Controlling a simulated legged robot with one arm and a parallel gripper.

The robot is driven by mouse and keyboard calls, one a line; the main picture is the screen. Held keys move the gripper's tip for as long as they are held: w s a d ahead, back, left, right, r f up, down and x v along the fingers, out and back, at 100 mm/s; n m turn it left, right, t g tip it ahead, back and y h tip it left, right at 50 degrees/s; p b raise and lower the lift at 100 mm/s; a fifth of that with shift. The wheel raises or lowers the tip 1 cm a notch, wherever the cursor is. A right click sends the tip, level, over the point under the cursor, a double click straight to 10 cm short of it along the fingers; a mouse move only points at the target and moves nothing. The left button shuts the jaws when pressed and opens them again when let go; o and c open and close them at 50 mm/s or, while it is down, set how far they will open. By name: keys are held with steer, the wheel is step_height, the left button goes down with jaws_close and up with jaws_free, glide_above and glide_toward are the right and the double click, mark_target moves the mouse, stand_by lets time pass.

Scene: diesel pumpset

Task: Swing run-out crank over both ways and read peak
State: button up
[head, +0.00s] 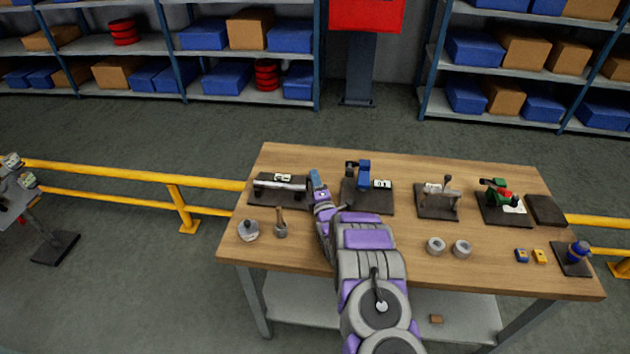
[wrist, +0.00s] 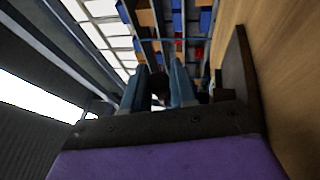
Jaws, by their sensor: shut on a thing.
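The run-out fixture at the table's left has a light horizontal shaft (head: 280,184) on a dark base plate (head: 262,200). My gripper (head: 315,178) is at the right end of this shaft. In the wrist view, its blue fingers (wrist: 158,88) close around a small dark piece (wrist: 159,86), which looks like the crank's handle. The gripper and arm hide most of the crank in the head view, so its angle cannot be told. A small white card or dial (head: 283,177) sits behind the shaft; no reading is legible.
A blue device (head: 363,174) stands on a dark plate just right of my gripper. A grey round weight (head: 248,231) and a small wooden-handled tool (head: 281,224) stand in front of the fixture. More fixtures occupy the right; yellow rails (head: 120,173) run behind.

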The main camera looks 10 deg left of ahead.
steer(key=shift+f, duration=0.15)
jaws_close()
steer(key=shift+w+d+m+g+h+p, duration=0.1)
steer(key=shift+w+m+g+h+p, duration=0.15)
steer(key=shift+g+p, duration=0.4)
steer(key=shift+w+m+g+h+p, duration=0.45)
steer(key=shift+g+p, duration=0.5)
steer(key=shift+p, duration=0.15)
steer(key=g, duration=0.1)
steer(key=w+m+g+p, duration=0.1)
steer(key=shift+d+f+g+h, duration=0.1)
steer(key=shift+f+g+h, duration=0.2)
steer(key=shift+f, duration=0.1)
steer(key=shift+w+f+m+g+h+p, duration=0.3)
steer(key=shift+f+g+p, duration=0.1)
steer(key=shift+g, duration=0.5)
steer(key=shift+f, duration=0.1)
